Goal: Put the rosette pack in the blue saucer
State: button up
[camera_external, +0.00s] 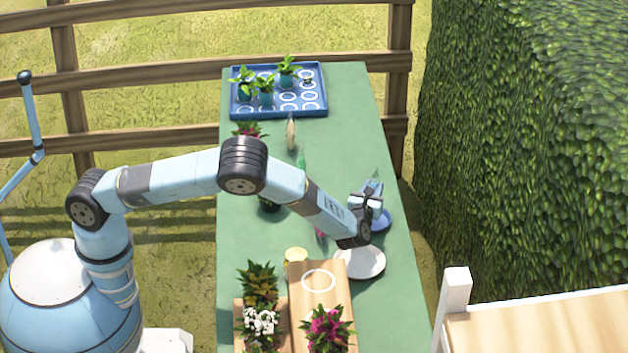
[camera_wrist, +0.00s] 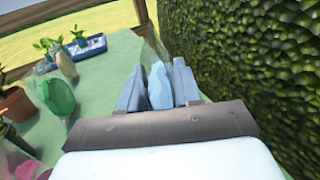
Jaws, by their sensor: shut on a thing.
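My gripper (camera_external: 367,199) is shut on a light-blue pack with a clear sleeve, which I take to be the rosette pack (camera_external: 375,180). In the wrist view the pack (camera_wrist: 160,88) stands upright between the two blue-grey fingers. The blue saucer (camera_external: 384,222) lies on the green table near its right edge. The gripper and pack are over or just behind it, and my wrist partly covers it. I cannot tell whether the pack touches the saucer. The saucer is not visible in the wrist view.
A white saucer (camera_external: 360,263) lies nearer the camera. Tan (camera_external: 291,134), green (camera_external: 301,160) and pink (camera_external: 320,232) packs stand left of the gripper. A blue tray (camera_external: 278,108) with seedlings is at the far end. Flower pots and a wooden board (camera_external: 325,285) fill the near end. A hedge (camera_external: 530,140) borders the right.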

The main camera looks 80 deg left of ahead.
jog(key=shift+w+f, duration=0.15)
jog(key=shift+f, duration=0.05)
jog(key=shift+w+f, duration=0.1)
jog(key=shift+f, duration=1.5)
jog(key=o, duration=1)
jog(key=shift+f, duration=0.1)
